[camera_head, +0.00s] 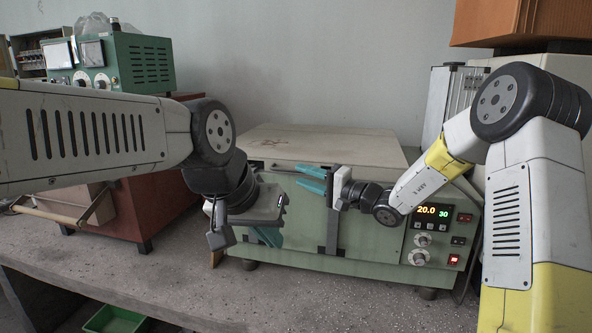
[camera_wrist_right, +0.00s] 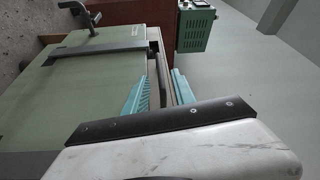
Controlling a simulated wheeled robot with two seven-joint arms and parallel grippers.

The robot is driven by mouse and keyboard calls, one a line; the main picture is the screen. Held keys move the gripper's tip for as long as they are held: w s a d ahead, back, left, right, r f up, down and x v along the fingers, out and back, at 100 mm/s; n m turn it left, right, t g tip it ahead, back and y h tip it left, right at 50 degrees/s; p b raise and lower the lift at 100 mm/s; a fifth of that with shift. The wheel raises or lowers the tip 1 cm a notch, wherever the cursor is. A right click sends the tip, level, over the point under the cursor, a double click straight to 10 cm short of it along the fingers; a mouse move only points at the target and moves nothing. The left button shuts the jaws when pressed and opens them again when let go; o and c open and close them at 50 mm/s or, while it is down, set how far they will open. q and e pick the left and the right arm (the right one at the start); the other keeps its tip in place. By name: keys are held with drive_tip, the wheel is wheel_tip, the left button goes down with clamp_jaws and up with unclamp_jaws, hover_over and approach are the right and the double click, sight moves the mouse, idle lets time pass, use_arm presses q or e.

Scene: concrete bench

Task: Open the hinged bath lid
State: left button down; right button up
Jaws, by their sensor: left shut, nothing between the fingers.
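The bath is a pale green box (camera_head: 370,235) with a lit control panel at its right front. Its off-white lid (camera_head: 325,145) lies flat and closed on top. My right gripper (camera_head: 312,179) is at the lid's front edge, with its teal fingers apart, one above the other. In the right wrist view the fingers (camera_wrist_right: 160,92) stand apart, with the lid's edge and a dark strip beyond or between them; I cannot tell if they touch it. My left gripper (camera_head: 268,237) is shut and empty, low before the bath's left front; its wrist hides that corner.
A red-brown cabinet (camera_head: 145,205) stands left, with a green instrument (camera_head: 138,62) above it. A grey finned unit (camera_head: 455,95) stands behind the bath at right. An orange-brown box (camera_head: 520,20) is at upper right. The speckled bench (camera_head: 340,300) is clear in front.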

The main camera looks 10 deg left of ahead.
sight(288, 170)
drive_tip(key=x, duration=0.6)
drive_tip(key=shift+a, duration=0.15)
drive_tip(key=shift+c, duration=0.2)
clamp_jaws()
idle(1.1)
